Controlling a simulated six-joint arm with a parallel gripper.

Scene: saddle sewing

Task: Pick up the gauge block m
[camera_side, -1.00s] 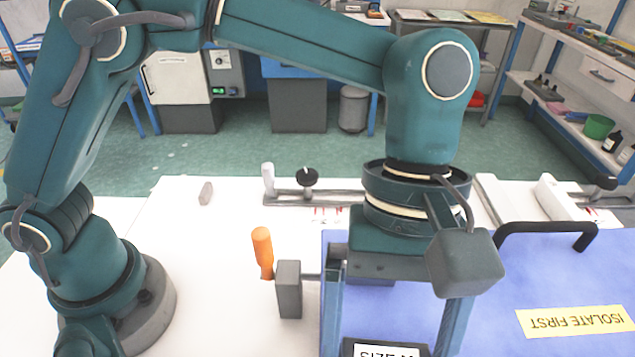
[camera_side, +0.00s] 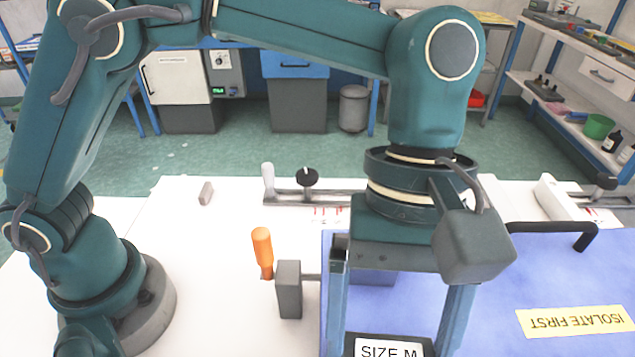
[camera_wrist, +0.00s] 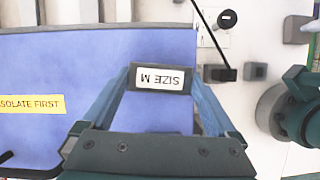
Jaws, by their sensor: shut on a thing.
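The gauge block m is a dark block with a white label reading SIZE M. It shows at the bottom of the side view (camera_side: 388,345), cut off by the frame edge, and between my fingertips in the wrist view (camera_wrist: 160,79). My gripper (camera_wrist: 162,80) is shut on it, one finger on each side. In the side view the fingers reach down past the bottom edge, so their tips and the block's underside are hidden. The wrist view shows the block in front of the blue panel; I cannot tell its height above it.
A blue panel (camera_side: 480,270) with a black handle (camera_side: 548,228) and yellow ISOLATE FIRST label (camera_side: 570,320) lies under my gripper. A grey block (camera_side: 288,290) and an orange handle (camera_side: 262,252) stand left of it. A rail with a black knob (camera_side: 307,177) lies behind.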

